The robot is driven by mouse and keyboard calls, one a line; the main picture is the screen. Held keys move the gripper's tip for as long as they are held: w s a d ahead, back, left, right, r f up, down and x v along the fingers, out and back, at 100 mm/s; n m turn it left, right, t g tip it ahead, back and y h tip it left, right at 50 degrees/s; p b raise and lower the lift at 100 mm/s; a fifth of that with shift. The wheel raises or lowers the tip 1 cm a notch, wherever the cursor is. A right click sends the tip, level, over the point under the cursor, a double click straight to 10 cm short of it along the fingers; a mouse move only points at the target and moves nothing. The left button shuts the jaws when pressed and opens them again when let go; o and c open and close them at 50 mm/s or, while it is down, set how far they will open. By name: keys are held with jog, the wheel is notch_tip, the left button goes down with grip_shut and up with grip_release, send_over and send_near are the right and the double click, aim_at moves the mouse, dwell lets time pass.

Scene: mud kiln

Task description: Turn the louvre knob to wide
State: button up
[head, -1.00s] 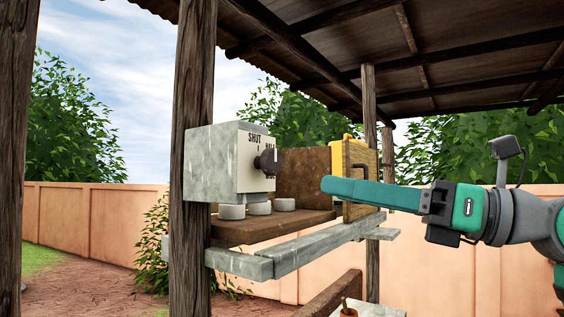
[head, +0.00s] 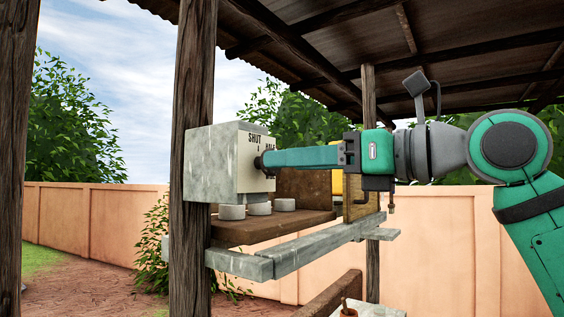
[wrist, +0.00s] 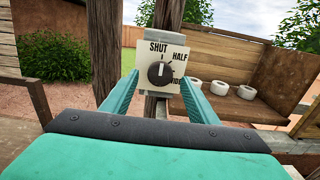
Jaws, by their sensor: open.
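The louvre knob (wrist: 161,74) is a dark round knob on the pale face of a box (head: 212,165). In the wrist view its pale line looks near upright, towards the SHUT label; HALF is at the upper right and a lower-right label is partly covered. My gripper (wrist: 162,80) is open, with one green finger on each side of the knob and gaps visible between. In the head view my gripper (head: 266,160) reaches the box face and hides most of the knob; I cannot tell if it touches.
The box stands beside a wooden post (head: 192,80). Several white rings (wrist: 221,87) lie on the brown shelf (head: 245,230) below and beside it. A yellow and wooden piece (head: 358,205) stands behind my gripper. A grey beam (head: 320,248) runs along the shelf front.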

aim_at(258, 160)
jog(key=shift+x, duration=1.6)
jog(key=c, duration=1)
jog(key=shift+c, duration=0.2)
jog(key=shift+m, duration=0.3)
jog(key=m, duration=1.7)
jog(key=shift+m, duration=0.3)
